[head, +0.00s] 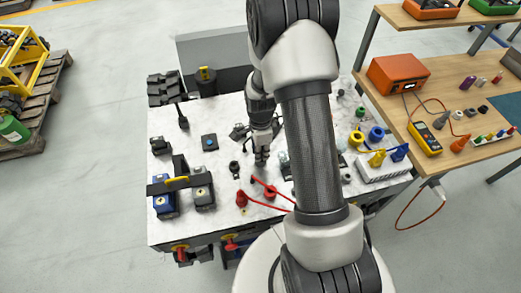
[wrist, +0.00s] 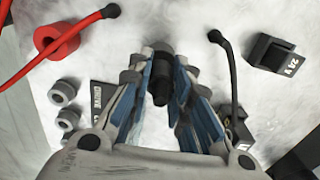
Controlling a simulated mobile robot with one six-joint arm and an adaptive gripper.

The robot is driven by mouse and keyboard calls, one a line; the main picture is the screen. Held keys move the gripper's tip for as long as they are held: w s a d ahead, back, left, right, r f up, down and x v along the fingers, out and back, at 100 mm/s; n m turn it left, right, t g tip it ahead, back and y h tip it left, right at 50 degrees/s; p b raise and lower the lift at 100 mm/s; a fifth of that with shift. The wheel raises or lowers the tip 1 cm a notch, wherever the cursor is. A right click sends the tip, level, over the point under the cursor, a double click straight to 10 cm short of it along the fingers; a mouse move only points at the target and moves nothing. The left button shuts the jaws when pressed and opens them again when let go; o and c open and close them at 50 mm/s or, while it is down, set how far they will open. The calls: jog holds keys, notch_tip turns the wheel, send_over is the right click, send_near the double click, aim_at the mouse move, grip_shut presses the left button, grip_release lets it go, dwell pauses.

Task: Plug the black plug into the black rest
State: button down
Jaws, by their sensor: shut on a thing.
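My gripper (head: 262,152) points down over the middle of the pale worktop in the head view. In the wrist view its blue-padded fingers (wrist: 165,105) are shut on the black plug (wrist: 161,78), a dark stepped cylinder. The plug's lower end and its gap to the worktop are hard to judge. A small dark round piece (head: 234,166) stands left of my gripper in the head view. It may be the black rest, but I cannot tell for sure. A black lead (wrist: 232,75) with a rounded end lies right of the fingers in the wrist view.
A red ring (wrist: 47,40) and red lead lie left in the wrist view, with grey rings (wrist: 62,93) below. A black block marked 24V (wrist: 272,53) stands right. In the head view, blue-black units (head: 165,205) stand left and a white socket strip (head: 383,168) right.

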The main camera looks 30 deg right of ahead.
jog(key=shift+f, duration=0.2)
jog(key=c, duration=1.4)
grip_release()
jog(key=shift+r, duration=0.1)
notch_tip(320, 180, up, 12)
jog(key=shift+f, duration=0.1)
